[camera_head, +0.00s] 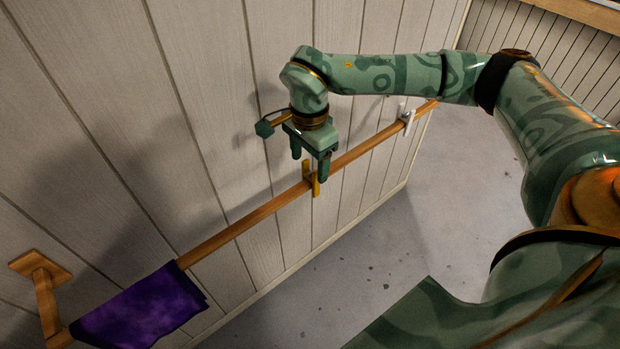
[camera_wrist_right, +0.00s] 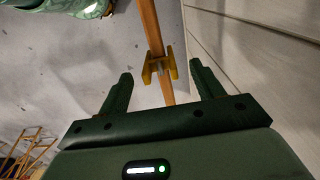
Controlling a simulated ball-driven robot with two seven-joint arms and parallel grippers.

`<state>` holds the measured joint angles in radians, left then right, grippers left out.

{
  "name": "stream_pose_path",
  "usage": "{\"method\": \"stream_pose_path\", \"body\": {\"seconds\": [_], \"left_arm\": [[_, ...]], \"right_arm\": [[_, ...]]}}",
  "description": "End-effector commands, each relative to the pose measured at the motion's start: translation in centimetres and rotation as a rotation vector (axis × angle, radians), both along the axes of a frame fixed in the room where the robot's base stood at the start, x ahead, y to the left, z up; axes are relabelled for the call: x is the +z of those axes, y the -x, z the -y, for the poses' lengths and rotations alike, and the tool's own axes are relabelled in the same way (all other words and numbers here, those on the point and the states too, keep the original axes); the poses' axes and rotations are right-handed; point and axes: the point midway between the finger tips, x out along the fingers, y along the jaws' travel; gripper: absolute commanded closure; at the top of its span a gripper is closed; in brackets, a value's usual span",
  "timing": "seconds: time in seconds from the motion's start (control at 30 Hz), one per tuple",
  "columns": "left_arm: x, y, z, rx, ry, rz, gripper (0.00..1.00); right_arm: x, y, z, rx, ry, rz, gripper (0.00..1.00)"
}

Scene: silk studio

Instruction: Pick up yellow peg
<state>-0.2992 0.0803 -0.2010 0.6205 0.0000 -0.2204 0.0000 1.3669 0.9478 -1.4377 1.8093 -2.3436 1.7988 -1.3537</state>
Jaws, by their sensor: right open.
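The yellow peg (camera_head: 315,186) is clipped on a wooden rail (camera_head: 240,226) that runs along the panelled wall. My right gripper (camera_head: 310,166) is above the peg, its fingers pointing down, open and empty. In the right wrist view, the peg (camera_wrist_right: 160,67) shows on the rail ahead, between the directions of the two open fingers (camera_wrist_right: 161,72). Whether the fingers reach down beside the peg cannot be told. My left gripper is not in view.
A white peg (camera_head: 408,118) sits on the rail farther right. A purple cloth (camera_head: 142,308) hangs over the rail's left part, near a wooden wall bracket (camera_head: 43,285). The panelled wall (camera_head: 190,90) stands close behind the rail. The grey floor (camera_head: 400,235) below is clear.

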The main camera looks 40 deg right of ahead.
Motion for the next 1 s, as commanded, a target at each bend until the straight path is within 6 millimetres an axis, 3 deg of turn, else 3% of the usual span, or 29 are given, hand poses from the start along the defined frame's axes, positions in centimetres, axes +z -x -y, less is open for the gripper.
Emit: {"method": "stream_pose_path", "body": {"seconds": [0.27, 0.5, 0.53, 0.7, 1.0], "left_arm": [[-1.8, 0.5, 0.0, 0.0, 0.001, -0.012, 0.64], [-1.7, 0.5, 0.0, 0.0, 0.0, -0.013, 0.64], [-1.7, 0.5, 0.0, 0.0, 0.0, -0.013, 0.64], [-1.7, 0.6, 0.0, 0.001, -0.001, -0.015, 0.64], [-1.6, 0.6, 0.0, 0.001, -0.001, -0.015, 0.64]], "right_arm": [[-4.6, 0.1, 0.4, -0.001, -0.001, -0.004, 0.34], [-4.8, 0.1, 0.4, -0.001, 0.001, 0.001, 0.34], [-4.8, 0.1, 0.4, 0.0, 0.001, 0.001, 0.36], [-4.8, 0.1, 0.4, 0.0, 0.0, 0.0, 0.81], [-4.5, 0.1, 0.4, 0.0, 0.0, 0.001, 0.81]]}}
